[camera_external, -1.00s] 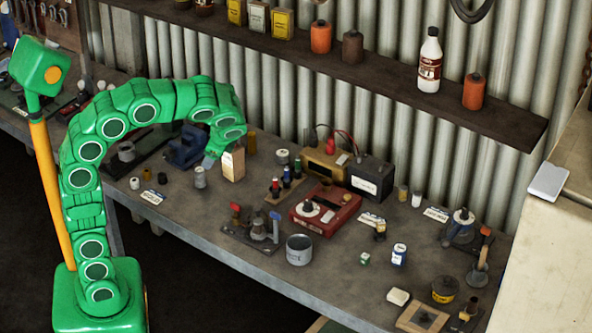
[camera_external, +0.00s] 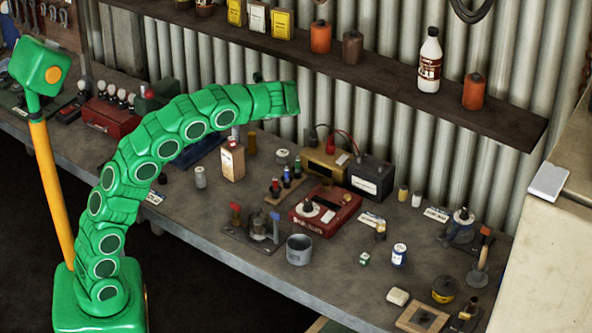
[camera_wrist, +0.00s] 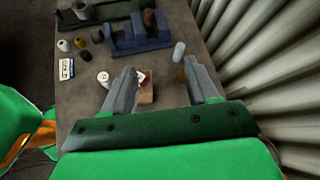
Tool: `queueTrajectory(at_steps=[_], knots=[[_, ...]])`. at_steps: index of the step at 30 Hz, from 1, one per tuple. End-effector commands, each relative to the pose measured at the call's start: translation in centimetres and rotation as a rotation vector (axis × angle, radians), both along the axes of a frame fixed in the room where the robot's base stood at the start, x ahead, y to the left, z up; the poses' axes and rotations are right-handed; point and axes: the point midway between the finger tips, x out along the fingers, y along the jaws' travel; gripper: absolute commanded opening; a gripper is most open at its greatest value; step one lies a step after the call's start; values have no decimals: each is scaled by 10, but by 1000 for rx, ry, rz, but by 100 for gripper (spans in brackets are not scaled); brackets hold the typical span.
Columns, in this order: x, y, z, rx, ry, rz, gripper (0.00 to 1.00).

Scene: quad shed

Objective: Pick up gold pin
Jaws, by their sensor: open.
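The gold pin (camera_external: 251,143) stands upright on the bench, behind and right of a small carton (camera_external: 233,162). In the wrist view a gold-orange upright piece, which looks like the gold pin (camera_wrist: 182,73), shows just left of the right finger. My gripper (camera_wrist: 160,67) is open, with its two grey fingers apart and nothing held. The carton shows partly behind the left finger. In the external view my arm's end reaches right above the bench, and the fingers cannot be made out there.
A grey cylinder (camera_wrist: 179,52) stands beyond the gold pin. A blue vise (camera_wrist: 140,38) sits farther along. The corrugated wall (camera_wrist: 262,62) is close on the right in the wrist view. The shelf (camera_external: 400,93) runs above the bench. A battery (camera_external: 370,178) and red device (camera_external: 325,212) stand to the right.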

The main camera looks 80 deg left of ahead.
Motion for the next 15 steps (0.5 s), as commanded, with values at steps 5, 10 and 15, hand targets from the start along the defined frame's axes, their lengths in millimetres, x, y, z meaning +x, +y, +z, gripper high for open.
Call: queueTrajectory(at_steps=[5,10,15], knots=[[18,38,-12,27,97,-39,58],[28,62,-19,41,165,-64,58],[34,78,-24,51,209,-79,58]])
